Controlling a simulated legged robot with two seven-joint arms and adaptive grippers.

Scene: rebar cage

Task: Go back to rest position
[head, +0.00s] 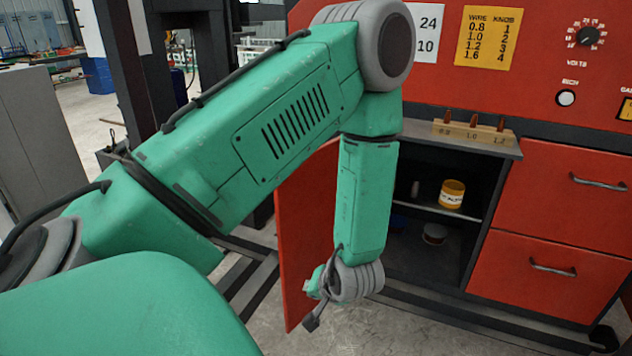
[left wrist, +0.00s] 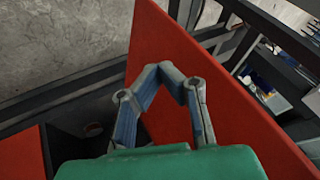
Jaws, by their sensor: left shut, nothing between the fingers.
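My left arm comes in from the left in the head view and bends down in front of the red cabinet (head: 545,210). Its wrist is beside the open red cabinet door (head: 302,220). My left gripper (left wrist: 171,72) shows in the left wrist view with its fingers together and nothing between them. The red door (left wrist: 172,118) lies behind the fingers in that view. I cannot tell whether they touch it. In the head view the arm hides part of the door and the cabinet opening. My right gripper is in neither view.
The open compartment holds a yellow tin (head: 452,194) on a shelf (head: 425,207) and another round container (head: 435,234) below. A wooden block (head: 473,133) with pointed tips stands on the ledge. A dark post and grey locker (head: 30,130) are at the left.

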